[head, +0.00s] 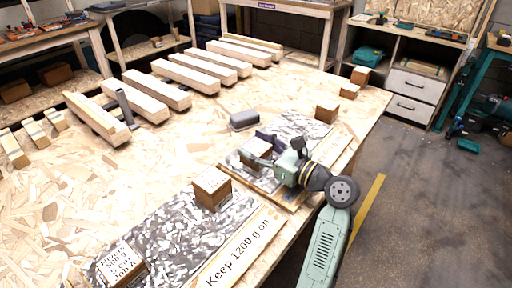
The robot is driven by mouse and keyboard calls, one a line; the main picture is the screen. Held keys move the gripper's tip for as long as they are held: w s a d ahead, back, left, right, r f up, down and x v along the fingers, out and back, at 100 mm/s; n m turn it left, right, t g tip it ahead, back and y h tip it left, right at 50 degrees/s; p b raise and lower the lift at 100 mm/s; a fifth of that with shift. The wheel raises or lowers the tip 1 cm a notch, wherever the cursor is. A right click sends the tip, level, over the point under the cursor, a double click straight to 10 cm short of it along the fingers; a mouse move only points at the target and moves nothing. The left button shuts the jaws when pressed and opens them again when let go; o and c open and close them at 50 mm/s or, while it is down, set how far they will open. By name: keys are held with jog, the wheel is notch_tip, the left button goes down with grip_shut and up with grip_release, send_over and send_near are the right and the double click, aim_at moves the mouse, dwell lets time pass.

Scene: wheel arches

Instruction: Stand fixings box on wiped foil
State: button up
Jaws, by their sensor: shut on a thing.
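My gripper (262,149) reaches in from the right edge of the bench, its dark fingers around a small brown box with a pale top (256,148). It is shut on this box, low over a foil-like sheet; whether the box touches the sheet I cannot tell. The mottled silver foil (165,232) runs along the front, with a wooden strip reading "Keep 1200 g on" (238,251). A brown box (211,188) stands on it. A box with a lettered top (122,264) is at its near left end. More foil (305,126) lies beyond my gripper.
A dark grey rounded block (244,120) lies on the bench behind my gripper. Pale timber beams (157,89) lie across the back. The chipboard at left centre (90,185) is mostly clear.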

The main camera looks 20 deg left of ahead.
jog(key=shift+f, duration=0.25)
jog(key=shift+f, duration=0.1)
jog(key=o, duration=1.3)
jog(key=shift+s+d, duration=0.1)
jog(key=shift+d, duration=0.2)
jog(key=b+v, duration=0.1)
jog(key=v, duration=1)
jog(key=shift+s+d+b, duration=0.1)
jog(key=shift+d+b, duration=0.15)
jog(key=shift+b, duration=0.1)
